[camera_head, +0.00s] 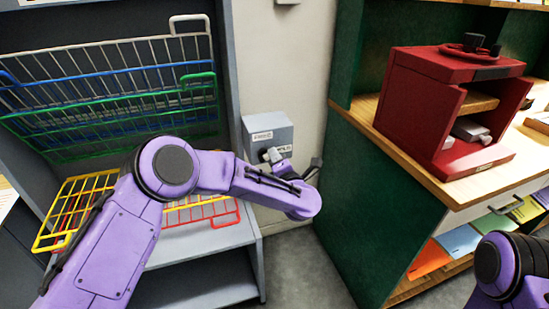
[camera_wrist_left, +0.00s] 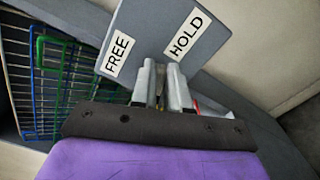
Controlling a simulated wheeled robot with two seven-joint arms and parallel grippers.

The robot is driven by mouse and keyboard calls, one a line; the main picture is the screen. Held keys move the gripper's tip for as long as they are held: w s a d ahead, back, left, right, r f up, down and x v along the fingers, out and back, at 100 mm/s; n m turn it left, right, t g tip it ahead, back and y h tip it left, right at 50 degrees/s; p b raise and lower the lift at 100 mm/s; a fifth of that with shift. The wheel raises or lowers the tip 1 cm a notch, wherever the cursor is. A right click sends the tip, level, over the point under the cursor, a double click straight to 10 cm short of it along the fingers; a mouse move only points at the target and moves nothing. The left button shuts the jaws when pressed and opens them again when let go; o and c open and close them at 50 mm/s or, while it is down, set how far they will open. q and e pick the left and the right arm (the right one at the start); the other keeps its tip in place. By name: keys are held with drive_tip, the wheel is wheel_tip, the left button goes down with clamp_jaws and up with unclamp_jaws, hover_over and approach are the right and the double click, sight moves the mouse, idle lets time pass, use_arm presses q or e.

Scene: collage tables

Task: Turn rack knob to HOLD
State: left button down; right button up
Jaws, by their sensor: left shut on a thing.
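A grey box (camera_head: 267,133) with white labels is fixed to the wall beside the rack. In the left wrist view, the box (camera_wrist_left: 150,32) carries the labels FREE (camera_wrist_left: 118,54) and HOLD (camera_wrist_left: 186,34). My left gripper (camera_head: 272,156) is at the front of the box. In the wrist view its fingers (camera_wrist_left: 164,74) are close together, shut on the rack knob just below the labels. The knob is mostly hidden between the fingers, so I cannot tell which label it points to. My right gripper is not in view.
Wire racks in white, blue and green (camera_head: 150,95) and a yellow one (camera_head: 75,215) stand at the left, above a grey shelf (camera_head: 215,240). A green cabinet side (camera_head: 375,215) stands close on the right. A red box unit (camera_head: 425,110) sits on its wooden top.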

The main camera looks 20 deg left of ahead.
use_arm(q)
drive_tip(key=shift+d+f+m, duration=0.1)
drive_tip(key=shift+f+m, duration=0.15)
drive_tip(key=shift+m, duration=0.85)
drive_tip(key=shift+d+f+m, duration=0.1)
drive_tip(key=shift+f+m, duration=0.15)
drive_tip(key=shift+m, duration=0.85)
drive_tip(key=c, duration=1.1)
unclamp_jaws()
drive_tip(key=b+v, duration=0.1)
drive_tip(key=v, duration=0.9)
drive_tip(key=shift+s+d, duration=0.15)
drive_tip(key=shift+s, duration=0.1)
